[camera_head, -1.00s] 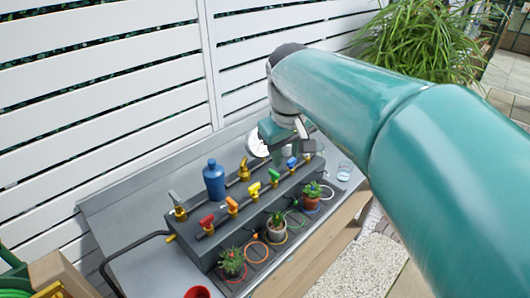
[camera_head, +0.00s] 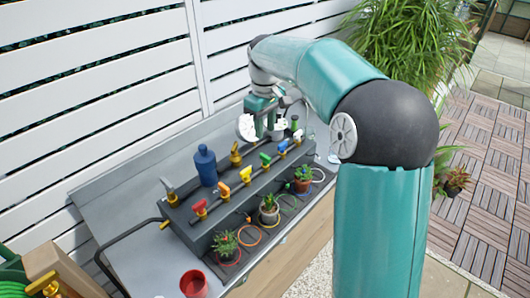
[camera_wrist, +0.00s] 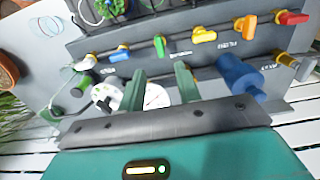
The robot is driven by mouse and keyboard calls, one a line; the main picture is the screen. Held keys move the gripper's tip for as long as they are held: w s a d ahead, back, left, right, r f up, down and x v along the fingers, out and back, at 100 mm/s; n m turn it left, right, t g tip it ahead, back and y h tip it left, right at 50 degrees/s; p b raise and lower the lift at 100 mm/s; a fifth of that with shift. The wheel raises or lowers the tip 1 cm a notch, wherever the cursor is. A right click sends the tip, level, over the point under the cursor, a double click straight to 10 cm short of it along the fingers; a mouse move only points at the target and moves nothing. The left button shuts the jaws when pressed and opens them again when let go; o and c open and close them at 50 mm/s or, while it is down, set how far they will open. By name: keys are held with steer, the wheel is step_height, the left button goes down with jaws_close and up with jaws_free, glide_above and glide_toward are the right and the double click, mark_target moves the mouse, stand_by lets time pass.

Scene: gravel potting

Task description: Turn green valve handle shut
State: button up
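The green valve handle (camera_head: 265,158) sits in a row of coloured handles on the grey bench block, between the yellow handle (camera_head: 246,173) and the blue handle (camera_head: 283,146). In the wrist view the green handle (camera_wrist: 159,45) looks turned across the row, while the yellow handle (camera_wrist: 204,35) lies more along it. My gripper (camera_head: 269,132) is over the back right part of the block, apart from the green handle. In the wrist view my gripper (camera_wrist: 160,75) has its two fingers spread and nothing held; the green handle is beyond the fingertips.
A blue bottle (camera_head: 206,168) stands behind the row; it also shows in the wrist view (camera_wrist: 238,75). A brass fitting (camera_head: 235,153) and a pale round dial (camera_head: 247,127) are near my gripper. Potted plants (camera_head: 269,209) stand in front. A white slatted fence (camera_head: 100,100) closes the back.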

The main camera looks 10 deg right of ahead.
mark_target(265, 156)
step_height(265, 156, down, 10)
steer(key=shift+r, duration=0.1)
jaws_close()
